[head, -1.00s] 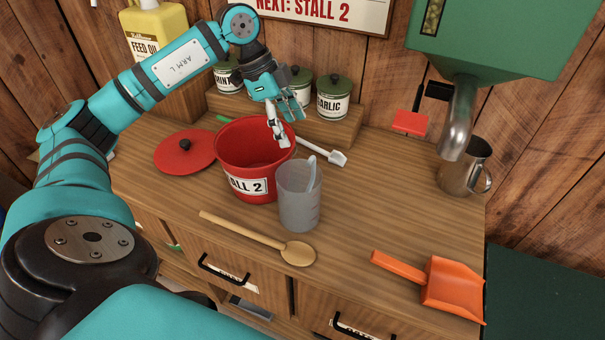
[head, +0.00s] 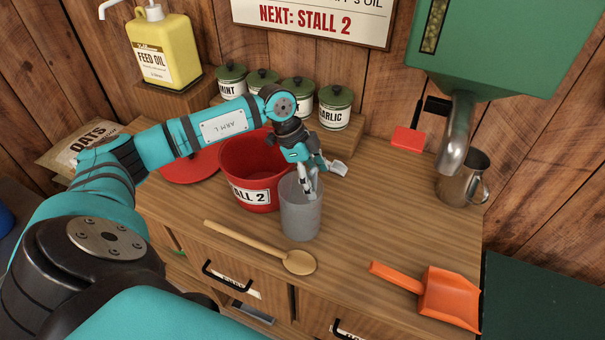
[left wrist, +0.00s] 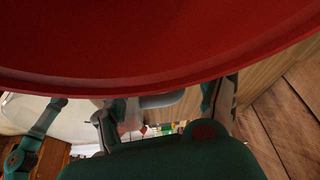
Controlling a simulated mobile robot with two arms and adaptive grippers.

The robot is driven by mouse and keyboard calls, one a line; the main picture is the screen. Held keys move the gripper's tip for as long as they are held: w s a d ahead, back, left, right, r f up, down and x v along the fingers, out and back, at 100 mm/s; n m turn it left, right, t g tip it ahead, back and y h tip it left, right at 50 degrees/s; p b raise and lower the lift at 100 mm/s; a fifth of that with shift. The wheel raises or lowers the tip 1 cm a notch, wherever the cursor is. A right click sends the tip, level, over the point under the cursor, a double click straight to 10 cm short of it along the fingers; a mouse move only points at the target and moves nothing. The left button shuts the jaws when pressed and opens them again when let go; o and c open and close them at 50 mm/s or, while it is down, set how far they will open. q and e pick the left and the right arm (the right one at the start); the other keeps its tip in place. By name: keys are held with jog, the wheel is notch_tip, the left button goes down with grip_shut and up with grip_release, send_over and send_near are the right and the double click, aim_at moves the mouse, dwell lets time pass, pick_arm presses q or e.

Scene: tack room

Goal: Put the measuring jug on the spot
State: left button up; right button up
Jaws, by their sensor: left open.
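A translucent grey vessel (head: 301,215), which looks like the measuring jug, stands upright on the wooden counter, just right of the red STALL 2 bucket (head: 252,172). My left gripper (head: 308,194) is open at its mouth, pointing down. Its fingers overlap the jug's rim in the head view; I cannot tell whether they touch it. In the left wrist view the two fingers (left wrist: 160,112) are apart below the bucket's red rim (left wrist: 150,85). The pale utensil inside the jug is mostly hidden now. I make out no marked spot. My right gripper is not in view.
A wooden spoon (head: 262,247) lies in front of the jug and an orange scoop (head: 447,297) at front right. A steel mug (head: 462,180) stands under the green dispenser's spout (head: 457,140). Lidded tins (head: 334,108) stand behind. The counter right of the jug is clear.

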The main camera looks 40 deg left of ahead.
pick_arm(q)
grip_shut()
dwell(0.5)
jog(key=shift+r, duration=0.1)
